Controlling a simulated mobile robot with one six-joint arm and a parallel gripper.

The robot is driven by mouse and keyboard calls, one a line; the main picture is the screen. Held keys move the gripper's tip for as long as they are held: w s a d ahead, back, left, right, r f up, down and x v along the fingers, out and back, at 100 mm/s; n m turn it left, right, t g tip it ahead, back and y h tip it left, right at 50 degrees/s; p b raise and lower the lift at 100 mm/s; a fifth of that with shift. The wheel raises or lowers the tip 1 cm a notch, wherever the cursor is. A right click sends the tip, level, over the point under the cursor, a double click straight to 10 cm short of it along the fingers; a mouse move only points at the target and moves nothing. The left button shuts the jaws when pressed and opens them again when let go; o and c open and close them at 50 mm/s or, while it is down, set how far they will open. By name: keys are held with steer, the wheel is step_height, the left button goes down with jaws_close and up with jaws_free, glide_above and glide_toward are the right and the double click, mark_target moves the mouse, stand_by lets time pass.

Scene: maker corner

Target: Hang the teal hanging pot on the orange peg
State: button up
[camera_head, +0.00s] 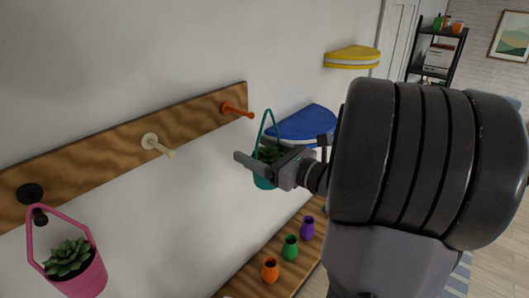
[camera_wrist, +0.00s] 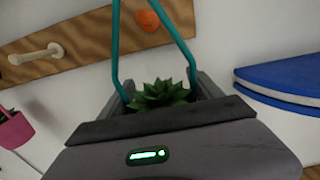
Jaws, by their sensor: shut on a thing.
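The teal hanging pot (camera_head: 264,182) holds a green succulent and has a tall teal handle. My gripper (camera_head: 262,163) is shut on the pot, which hangs upright in the air, apart from the wall board. In the wrist view the pot's handle (camera_wrist: 116,45) rises on both sides of the succulent, with the pot's body hidden by my gripper (camera_wrist: 165,95). The orange peg (camera_head: 237,110) sticks out of the wooden board, bare, up and left of the pot. In the wrist view the orange peg (camera_wrist: 148,20) shows between the handle's two sides; I cannot tell the depth between them.
The wooden board (camera_head: 195,118) also bears a bare cream peg (camera_head: 157,145) and a black peg (camera_head: 36,206) with a pink pot (camera_head: 80,273) hanging. A blue corner shelf (camera_head: 305,124) is close right of the pot. Small vases (camera_head: 290,248) stand on a wooden surface below.

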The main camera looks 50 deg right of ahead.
steer(key=shift+w+a+f+p, duration=0.15)
steer(key=shift+w+p, duration=0.1)
steer(key=shift+w, duration=1.2)
steer(key=shift+w+a+p, duration=0.1)
steer(key=shift+w+p, duration=0.15)
steer(key=shift+w, duration=1.15)
steer(key=shift+w+f+b, duration=0.6)
steer(key=shift+f+b, duration=0.1)
steer(key=shift+f, duration=0.05)
steer(key=shift+a+f, duration=0.1)
steer(key=o, duration=1.9)
